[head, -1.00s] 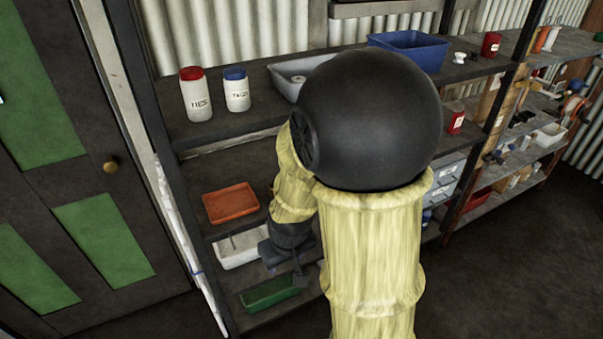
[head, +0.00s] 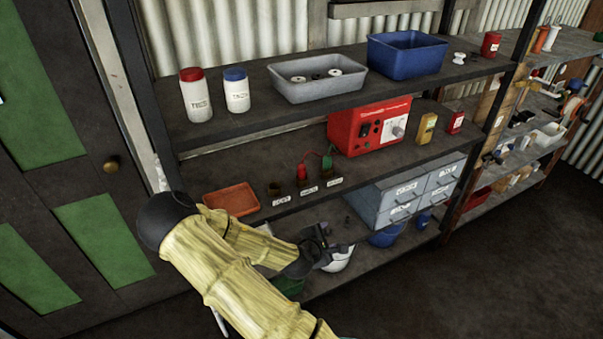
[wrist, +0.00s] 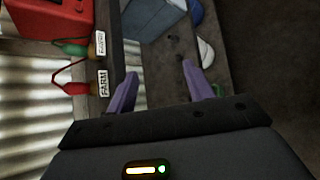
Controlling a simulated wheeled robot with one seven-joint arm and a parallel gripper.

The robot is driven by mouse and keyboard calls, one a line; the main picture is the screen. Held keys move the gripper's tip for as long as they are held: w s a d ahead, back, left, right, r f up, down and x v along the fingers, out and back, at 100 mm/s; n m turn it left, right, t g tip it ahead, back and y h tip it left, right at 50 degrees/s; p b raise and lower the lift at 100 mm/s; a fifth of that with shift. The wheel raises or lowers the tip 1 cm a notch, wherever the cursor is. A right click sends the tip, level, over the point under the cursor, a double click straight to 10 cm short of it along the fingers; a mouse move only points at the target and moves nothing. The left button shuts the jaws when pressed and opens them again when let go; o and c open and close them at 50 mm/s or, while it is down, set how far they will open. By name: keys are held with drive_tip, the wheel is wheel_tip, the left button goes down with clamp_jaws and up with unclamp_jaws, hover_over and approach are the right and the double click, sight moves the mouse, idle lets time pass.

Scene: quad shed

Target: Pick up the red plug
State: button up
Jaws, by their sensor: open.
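The red plug (head: 302,173) stands upright in a small labelled holder (head: 308,191) on the middle shelf. A thin red wire runs from it. In the wrist view the red plug (wrist: 76,88) lies at the left, beside a label. My gripper (head: 328,245) is in front of the shelf, lower than the plug and slightly right of it. In the wrist view my gripper (wrist: 158,72) has its two purple fingers spread, with nothing between them. The red plug is outside the fingers, to their left.
A green plug (head: 327,161) stands just right of the red plug. A red power unit (head: 370,125) is behind to the right. An orange tray (head: 231,200) is left. Grey drawers (head: 405,192) stand below right. The shelf above overhangs.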

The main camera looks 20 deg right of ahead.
drive_tip(key=w+a+r+n+t, duration=0.2)
drive_tip(key=w+r+n+t, duration=0.2)
drive_tip(key=n, duration=0.4)
drive_tip(key=w+a+r+n+t+y, duration=0.1)
drive_tip(key=w+a+r+n+t, duration=0.1)
drive_tip(key=n, duration=0.5)
drive_tip(key=w+r+t, duration=0.1)
drive_tip(key=w+t, duration=0.1)
drive_tip(key=t, duration=0.1)
drive_tip(key=shift+w+a+r+n+y, duration=0.2)
drive_tip(key=shift+w+r+n+y, duration=0.1)
drive_tip(key=shift+w+r+n, duration=0.1)
drive_tip(key=p, duration=0.4)
approach(300, 168)
drive_tip(key=x, duration=0.5)
drive_tip(key=shift+w+d+f, duration=0.1)
drive_tip(key=shift+w+d, duration=0.2)
drive_tip(key=shift+w, duration=0.2)
